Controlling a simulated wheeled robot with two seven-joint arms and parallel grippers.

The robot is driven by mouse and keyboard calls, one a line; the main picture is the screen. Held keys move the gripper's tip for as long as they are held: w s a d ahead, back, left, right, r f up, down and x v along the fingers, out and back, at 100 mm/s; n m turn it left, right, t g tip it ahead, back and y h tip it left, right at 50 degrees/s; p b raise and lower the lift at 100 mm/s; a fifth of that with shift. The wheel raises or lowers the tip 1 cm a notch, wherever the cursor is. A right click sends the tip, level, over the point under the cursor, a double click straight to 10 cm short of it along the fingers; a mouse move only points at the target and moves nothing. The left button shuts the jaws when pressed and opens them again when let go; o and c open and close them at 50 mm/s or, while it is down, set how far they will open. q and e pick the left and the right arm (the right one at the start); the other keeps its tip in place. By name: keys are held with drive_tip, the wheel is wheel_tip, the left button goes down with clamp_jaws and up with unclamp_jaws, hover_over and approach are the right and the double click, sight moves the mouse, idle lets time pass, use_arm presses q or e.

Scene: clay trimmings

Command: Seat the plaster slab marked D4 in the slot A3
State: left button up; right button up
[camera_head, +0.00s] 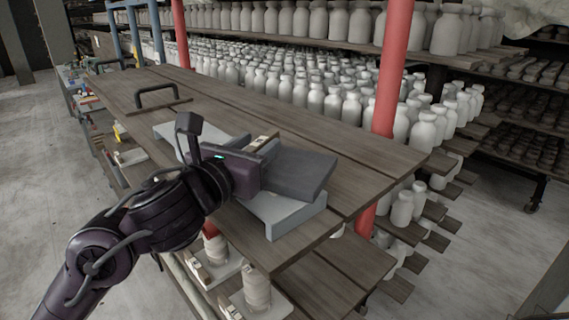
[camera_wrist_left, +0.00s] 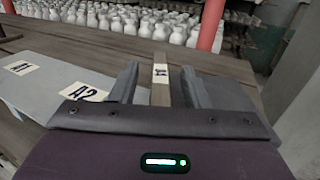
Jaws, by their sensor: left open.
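The grey slotted rack (camera_head: 286,213) lies on the plank table, with labels A1 and A2 on its flat left part in the left wrist view (camera_wrist_left: 45,82). My left gripper (camera_head: 285,163) is over the rack, its two broad dark jaws open. Between the jaws in the left wrist view (camera_wrist_left: 160,92) is a narrow brown slab edge (camera_wrist_left: 160,60) with a small white label, its letters too small and turned to read surely. The same label shows in the head view above the jaws. The slab's lower part and slot A3 are hidden by the gripper. My right gripper is not in view.
A dark handle (camera_head: 155,95) on a board stands at the table's far left. A red post (camera_head: 391,70) rises behind the table. Shelves of white bottles (camera_head: 310,85) fill the back. The table planks (camera_head: 350,150) right of the rack are bare.

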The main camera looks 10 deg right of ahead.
use_arm(q)
drive_tip(key=c, duration=0.9)
clamp_jaws()
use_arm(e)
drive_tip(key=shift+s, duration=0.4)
use_arm(q)
drive_tip(key=shift+r, duration=0.15)
